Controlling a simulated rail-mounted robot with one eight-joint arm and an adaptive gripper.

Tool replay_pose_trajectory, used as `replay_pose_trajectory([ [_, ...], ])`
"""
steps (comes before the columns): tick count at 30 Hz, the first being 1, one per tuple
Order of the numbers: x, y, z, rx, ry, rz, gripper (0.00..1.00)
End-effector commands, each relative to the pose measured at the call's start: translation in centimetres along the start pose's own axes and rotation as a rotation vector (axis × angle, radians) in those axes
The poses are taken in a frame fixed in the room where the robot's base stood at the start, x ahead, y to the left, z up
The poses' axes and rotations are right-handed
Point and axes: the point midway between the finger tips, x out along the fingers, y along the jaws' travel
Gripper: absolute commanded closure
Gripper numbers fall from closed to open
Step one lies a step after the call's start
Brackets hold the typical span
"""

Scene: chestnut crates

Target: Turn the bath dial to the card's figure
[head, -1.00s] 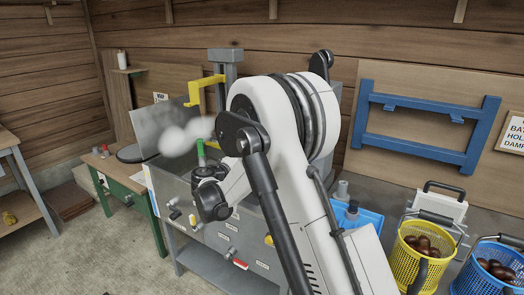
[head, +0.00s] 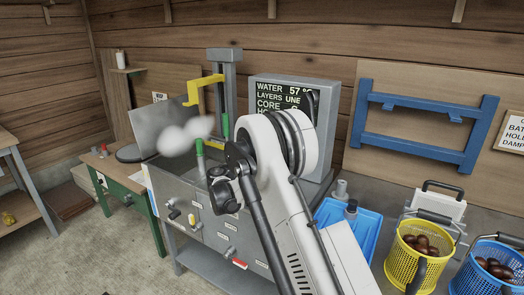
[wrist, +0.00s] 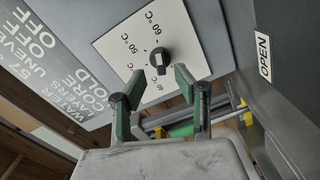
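The dial (wrist: 160,57) is a black knob on a white plate (wrist: 113,47) in the wrist view, with 50 °C and 60 °C marks and a partly hidden lower mark. A pale mark shows on the knob, but I cannot tell its exact setting. My gripper (wrist: 158,86) is open, its two green-padded fingers apart on either side of the knob's lower end; contact is not visible. In the head view my gripper (head: 222,190) is dark at the grey bath (head: 190,196), and the dial cannot be made out. A white card (head: 511,133) at the right edge is cut off, with no readable figure.
A screen (head: 262,97) behind the bath reads WATER 57 °C and is partly hidden by my arm. White steam hangs over the bath. A yellow hook (head: 192,93), blue tray (head: 365,228), yellow basket (head: 404,262) and blue basket (head: 468,285) stand around.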

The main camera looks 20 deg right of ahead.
Motion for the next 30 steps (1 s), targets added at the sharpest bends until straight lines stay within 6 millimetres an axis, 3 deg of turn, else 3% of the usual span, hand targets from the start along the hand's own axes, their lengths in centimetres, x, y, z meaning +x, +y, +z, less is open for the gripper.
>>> replay_pose_trajectory([
  [3,2.0,0.0,0.1,0.000,-0.002,0.001,0.70],
  [9,4.0,0.0,0.0,0.000,-0.001,0.000,0.70],
  [20,4.5,0.0,0.0,0.000,0.000,0.000,0.70],
  [27,4.5,0.0,0.0,0.000,0.000,0.000,0.98],
  [30,4.5,0.0,0.0,0.000,0.000,0.000,1.00],
])
